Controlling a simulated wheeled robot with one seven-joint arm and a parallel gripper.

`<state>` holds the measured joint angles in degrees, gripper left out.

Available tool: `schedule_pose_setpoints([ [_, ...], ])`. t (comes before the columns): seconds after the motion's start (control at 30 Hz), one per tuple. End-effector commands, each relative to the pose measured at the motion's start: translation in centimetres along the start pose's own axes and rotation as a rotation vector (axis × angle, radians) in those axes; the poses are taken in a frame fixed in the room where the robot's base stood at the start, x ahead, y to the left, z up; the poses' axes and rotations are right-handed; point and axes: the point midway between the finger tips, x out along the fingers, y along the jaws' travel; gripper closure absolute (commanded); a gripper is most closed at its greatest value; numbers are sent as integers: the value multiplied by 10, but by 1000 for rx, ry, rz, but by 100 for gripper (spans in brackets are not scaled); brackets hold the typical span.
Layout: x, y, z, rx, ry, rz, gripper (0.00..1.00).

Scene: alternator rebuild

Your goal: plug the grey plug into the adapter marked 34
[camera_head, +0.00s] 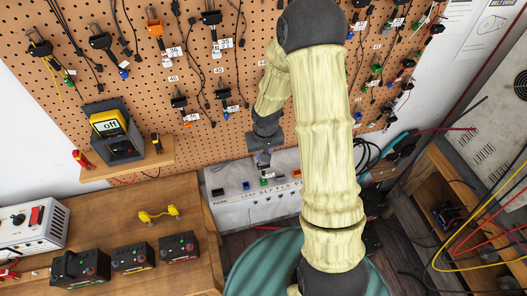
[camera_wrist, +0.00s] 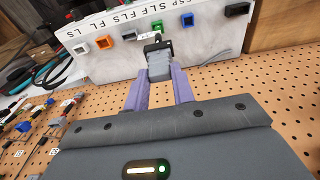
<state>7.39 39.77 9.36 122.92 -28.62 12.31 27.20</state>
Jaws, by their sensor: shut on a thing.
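My gripper (camera_head: 264,155) is in front of the white socket panel low on the wall. In the wrist view its two purple fingers (camera_wrist: 159,82) are shut on a grey plug (camera_wrist: 159,66). The plug points at the panel, and a dark piece lies just beyond its tip. I cannot tell whether the two touch. I cannot read the number 34 on any label, so I cannot pick out that adapter. The plug's sides are partly hidden by the fingers.
The white panel (camera_head: 285,204) has several coloured sockets, including an orange one (camera_wrist: 102,43) and a green one (camera_wrist: 128,37). Cables and numbered adapters hang on the pegboard (camera_head: 200,150). A wooden bench (camera_head: 120,210) stands at left, with a yellow connector (camera_head: 159,214) on it.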

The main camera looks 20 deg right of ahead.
Motion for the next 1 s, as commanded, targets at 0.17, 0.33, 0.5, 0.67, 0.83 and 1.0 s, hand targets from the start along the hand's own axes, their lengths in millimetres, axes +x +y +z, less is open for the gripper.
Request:
schedule_pose_setpoints([
  [0.17,0,0,0,0,0,0,94],
  [0.33,0,0,0,0,0,0,62],
  [0.5,0,0,0,0,0,0,50],
  [0.67,0,0,0,0,0,0,50],
  [0.83,-6,0,0,1,2,0,50],
  [1.0,-25,0,-1,2,4,0,50],
])
